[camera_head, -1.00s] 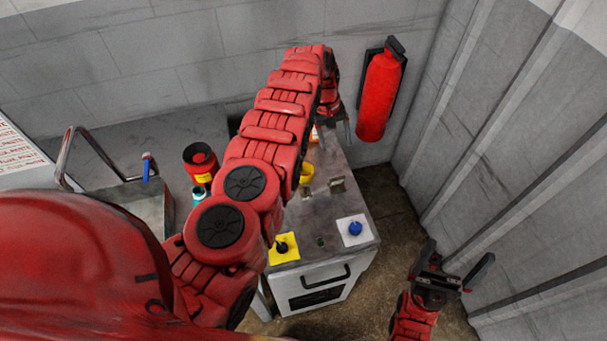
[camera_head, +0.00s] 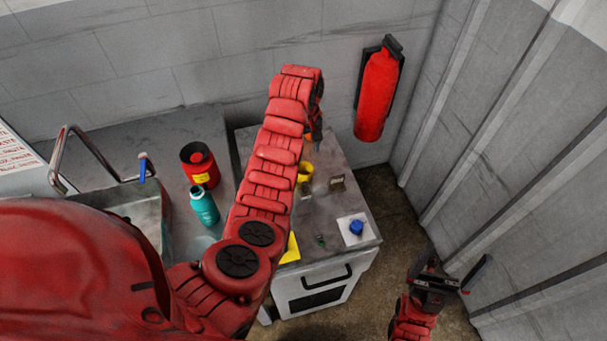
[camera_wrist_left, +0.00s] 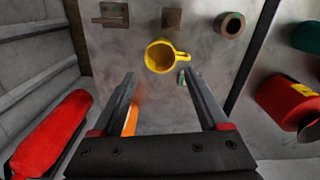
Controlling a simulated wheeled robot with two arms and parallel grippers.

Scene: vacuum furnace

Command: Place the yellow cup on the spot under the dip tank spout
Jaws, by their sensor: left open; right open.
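The yellow cup (camera_head: 305,172) stands on the grey cabinet top, partly hidden by my left arm in the head view. In the left wrist view the yellow cup (camera_wrist_left: 159,56) lies just beyond the fingertips, with its handle to the right. My left gripper (camera_wrist_left: 161,80) is open and empty, apart from the cup. In the head view it is mostly hidden behind my arm. My right gripper (camera_head: 455,268) is open and empty at the lower right. A metal tank (camera_head: 150,215) with a bent pipe (camera_head: 75,150) is at left; I cannot tell the spot under its spout.
A teal bottle (camera_head: 204,206) and a red container (camera_head: 200,165) stand left of my arm. An orange object (camera_wrist_left: 130,120) shows beside a left finger. A fire extinguisher (camera_head: 377,92) hangs behind.

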